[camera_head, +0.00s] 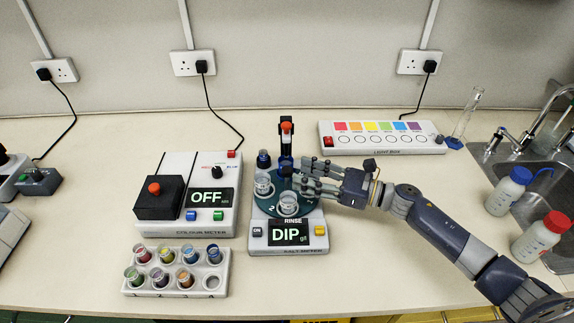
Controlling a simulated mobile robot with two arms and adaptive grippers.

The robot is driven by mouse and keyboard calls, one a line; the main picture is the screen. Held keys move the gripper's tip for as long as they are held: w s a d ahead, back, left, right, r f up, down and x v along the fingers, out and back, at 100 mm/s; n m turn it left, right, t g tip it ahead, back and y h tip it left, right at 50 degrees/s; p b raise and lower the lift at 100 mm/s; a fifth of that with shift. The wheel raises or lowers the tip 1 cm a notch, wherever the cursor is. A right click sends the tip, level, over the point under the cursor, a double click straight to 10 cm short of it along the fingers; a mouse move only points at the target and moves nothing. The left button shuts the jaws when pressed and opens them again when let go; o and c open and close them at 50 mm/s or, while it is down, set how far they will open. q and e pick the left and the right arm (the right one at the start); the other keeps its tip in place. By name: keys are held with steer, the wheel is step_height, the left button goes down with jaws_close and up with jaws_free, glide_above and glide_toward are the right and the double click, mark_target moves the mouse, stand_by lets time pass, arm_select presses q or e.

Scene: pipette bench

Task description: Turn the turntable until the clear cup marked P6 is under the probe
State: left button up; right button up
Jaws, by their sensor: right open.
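The teal turntable (309,210) sits on the white salt meter, whose display reads DIP. A clear cup (263,186) stands at its left, and another clear cup (289,205) stands at its front. I cannot read a P6 mark on either cup. The probe (286,164) hangs on a black stand with a red top at the back of the turntable. My right gripper (301,172) is open over the turntable's right-back side, its fingers pointing left close to the probe. It hides that part of the turntable and anything under it. My left gripper is not in view.
A dark blue container (264,158) stands left of the probe. The colour meter (227,215), reading OFF, is to the left, with a rack (131,281) of coloured cups in front. A light box (384,148) lies behind right. Bottles (541,237) stand by the sink.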

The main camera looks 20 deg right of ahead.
mark_target(287, 169)
steer(key=p+x, duration=0.1)
steer(key=x, duration=0.3)
steer(key=shift+w+a+r, duration=0.15)
steer(key=shift+w, duration=0.05)
steer(key=shift+w+a+p, duration=0.3)
steer(key=shift+w+a, duration=0.05)
steer(key=shift+a, duration=0.1)
